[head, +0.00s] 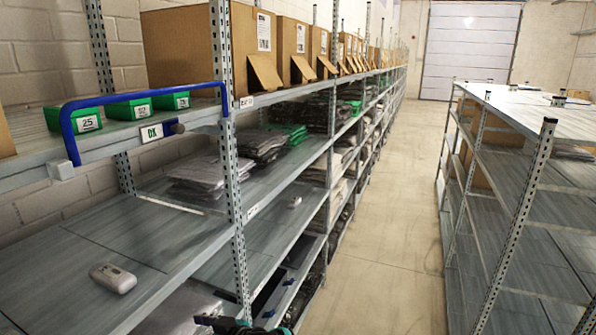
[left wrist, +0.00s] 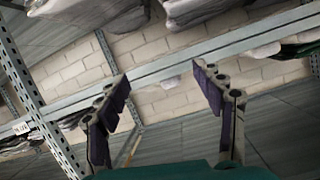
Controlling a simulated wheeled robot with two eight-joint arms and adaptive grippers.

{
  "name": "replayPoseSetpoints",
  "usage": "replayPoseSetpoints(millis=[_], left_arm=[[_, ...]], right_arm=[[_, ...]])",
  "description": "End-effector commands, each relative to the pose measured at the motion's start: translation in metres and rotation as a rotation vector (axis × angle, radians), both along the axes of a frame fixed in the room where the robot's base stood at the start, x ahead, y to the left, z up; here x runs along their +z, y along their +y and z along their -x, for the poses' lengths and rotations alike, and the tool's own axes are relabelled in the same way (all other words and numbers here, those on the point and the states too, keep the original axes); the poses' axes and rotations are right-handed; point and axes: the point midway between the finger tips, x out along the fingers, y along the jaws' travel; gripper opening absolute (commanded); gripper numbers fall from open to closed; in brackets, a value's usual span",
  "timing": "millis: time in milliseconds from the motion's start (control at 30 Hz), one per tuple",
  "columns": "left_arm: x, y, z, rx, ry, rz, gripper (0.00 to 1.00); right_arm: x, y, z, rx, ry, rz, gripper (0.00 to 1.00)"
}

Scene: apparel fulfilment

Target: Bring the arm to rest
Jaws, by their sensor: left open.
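My left gripper (left wrist: 162,85) is open in the left wrist view. Its two dark-padded fingers stand well apart with nothing between them. Behind them are a shelf beam and a pale brick wall. In the head view only a small dark and teal part of my arm shows at the bottom edge, in front of the left rack. I cannot tell from that view how its fingers stand. My right gripper is in neither view.
The left rack (head: 236,190) holds cardboard boxes (head: 292,50), green bins (head: 128,108), stacked bagged garments (head: 262,145) and a grey device (head: 113,278). A blue bar (head: 140,92) sticks out from its upper shelf. Another rack (head: 520,195) stands right. The aisle floor (head: 380,230) is clear.

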Motion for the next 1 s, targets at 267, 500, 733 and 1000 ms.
replayPoseSetpoints(millis=[267, 500, 733, 1000], left_arm=[[-0.080, 0.013, 0.025, -0.131, 0.241, 0.129, 0.68], [-0.195, 0.003, 0.072, -0.413, 0.482, 0.327, 0.68], [-0.288, -0.035, 0.113, -0.770, 0.536, 0.464, 0.68], [-0.324, -0.064, 0.128, -0.987, 0.470, 0.485, 0.68]], right_arm=[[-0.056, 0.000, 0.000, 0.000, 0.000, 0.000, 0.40], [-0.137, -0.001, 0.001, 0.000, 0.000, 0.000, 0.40], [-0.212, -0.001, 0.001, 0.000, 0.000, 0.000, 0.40], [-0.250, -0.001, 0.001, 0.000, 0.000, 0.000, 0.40]])
